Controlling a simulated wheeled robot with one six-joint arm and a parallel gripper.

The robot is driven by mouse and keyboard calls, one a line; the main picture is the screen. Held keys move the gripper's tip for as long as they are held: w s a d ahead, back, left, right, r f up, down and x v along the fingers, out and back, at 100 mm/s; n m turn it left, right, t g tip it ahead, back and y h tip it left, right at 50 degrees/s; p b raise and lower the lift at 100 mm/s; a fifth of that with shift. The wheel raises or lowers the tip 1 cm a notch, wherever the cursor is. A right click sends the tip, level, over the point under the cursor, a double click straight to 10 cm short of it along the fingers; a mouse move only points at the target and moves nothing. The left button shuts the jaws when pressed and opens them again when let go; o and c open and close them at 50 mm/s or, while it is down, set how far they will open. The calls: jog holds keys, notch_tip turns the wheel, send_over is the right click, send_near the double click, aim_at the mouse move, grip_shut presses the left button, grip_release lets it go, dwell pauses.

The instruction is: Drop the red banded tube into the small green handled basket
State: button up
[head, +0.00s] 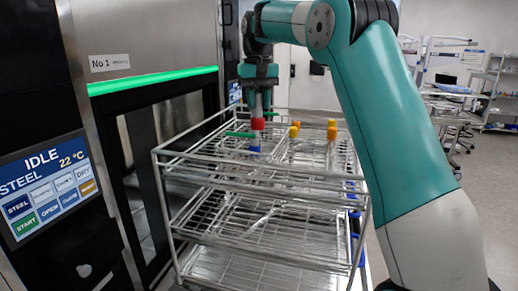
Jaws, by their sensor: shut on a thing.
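My gripper (258,112) points straight down above the rack's top level and is shut on the red banded tube (258,124). The red band shows just below the fingers, and the fingers hide the tube's upper part. The small green handled basket (240,134) shows a green bar just left of and below the band. The tube hangs over or into this basket; I cannot tell how deep its lower end is. A small blue piece (254,149) is below the red band; I cannot tell whether it belongs to the tube.
Several orange- and yellow-topped items (332,133) stand to the right on the wire rack (255,183). A washer (150,85) with a green light strip stands at left, its screen (50,185) reading IDLE. Shelves and carts are at the far right.

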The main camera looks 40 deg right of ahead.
jog(key=shift+s+f+b, duration=0.1)
jog(key=shift+f+b, duration=4.05)
jog(key=shift+f, duration=0.95)
jog(key=shift+f, duration=0.1)
jog(key=o, duration=0.9)
notch_tip(320, 180, up, 13)
jog(key=p, duration=0.4)
jog(key=shift+p, duration=0.35)
jog(key=s+a+f+n+y, duration=0.1)
jog(key=s+a+f+n, duration=0.4)
jog(key=s+a, duration=0.5)
jog(key=s+a+f+n+y, duration=0.1)
jog(key=s+a+f+n, duration=0.3)
jog(key=s+a+f, duration=0.75)
jog(key=s, duration=0.2)
jog(key=s+a+f+n+y, duration=0.1)
jog(key=s+a, duration=0.1)
jog(key=s, duration=0.3)
jog(key=s+a+f+n+y, duration=0.1)
jog(key=s+a+f, duration=0.1)
jog(key=s+a, duration=0.1)
jog(key=shift+s+f, duration=0.3)
jog(key=shift+s, duration=0.35)
